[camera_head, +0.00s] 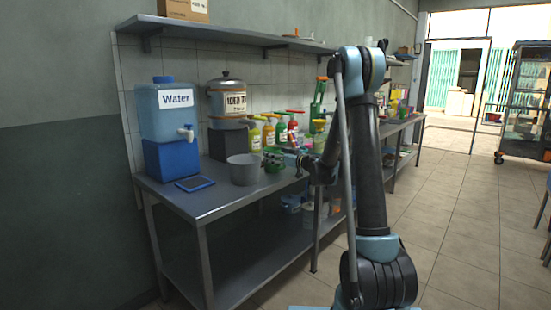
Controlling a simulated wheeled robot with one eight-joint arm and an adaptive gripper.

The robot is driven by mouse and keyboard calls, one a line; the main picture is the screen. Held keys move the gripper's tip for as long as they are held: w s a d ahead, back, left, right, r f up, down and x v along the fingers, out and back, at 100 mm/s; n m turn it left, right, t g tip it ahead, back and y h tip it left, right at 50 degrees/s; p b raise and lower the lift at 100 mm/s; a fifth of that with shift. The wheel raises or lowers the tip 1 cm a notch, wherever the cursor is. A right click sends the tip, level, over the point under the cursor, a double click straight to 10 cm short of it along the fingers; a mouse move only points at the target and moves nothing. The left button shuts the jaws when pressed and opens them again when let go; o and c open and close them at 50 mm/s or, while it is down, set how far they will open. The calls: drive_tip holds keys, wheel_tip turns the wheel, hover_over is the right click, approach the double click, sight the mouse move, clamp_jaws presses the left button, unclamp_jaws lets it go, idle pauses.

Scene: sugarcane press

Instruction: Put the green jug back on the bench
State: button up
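The metal bench (208,203) runs along the wall from the left front to the back right. A small green item, which looks like the green jug (273,163), shows just right of the grey pot, at the end of my arm. It is small and partly hidden, so I cannot tell whether it rests on the bench or is held above it. My gripper (287,157) is at the green item, over the bench's front part. Its fingers are too small and overlapped to show whether they are open or shut.
A blue water dispenser (165,110), a labelled container (227,98), a grey pot (243,170) and a dark blue tray (195,183) stand on the bench's left part. Several coloured bottles (268,133) line the back. A shelf (220,38) hangs above.

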drive_tip(key=v, duration=1.2)
drive_tip(key=s+d+f+m+g+h, duration=0.1)
drive_tip(key=s+f+m+g+h, duration=0.15)
drive_tip(key=s, duration=0.85)
drive_tip(key=s+d+f+m+g+h, duration=0.1)
drive_tip(key=s+d+g+h, duration=0.15)
drive_tip(key=s, duration=0.85)
drive_tip(key=s+d+f+m+g+h, duration=0.2)
drive_tip(key=s+d, duration=0.5)
drive_tip(key=s, duration=0.4)
drive_tip(key=s+d+f+m+g+h, duration=0.1)
drive_tip(key=s+d+f+m+h, duration=0.3)
drive_tip(key=s+d+f+h, duration=0.3)
drive_tip(key=s+d, duration=0.1)
drive_tip(key=s, duration=0.4)
drive_tip(key=shift+s+f+g, duration=0.15)
drive_tip(key=shift+s+g, duration=0.05)
drive_tip(key=shift+g, duration=0.2)
drive_tip(key=shift+a+m, duration=0.1)
drive_tip(key=shift+m, duration=0.15)
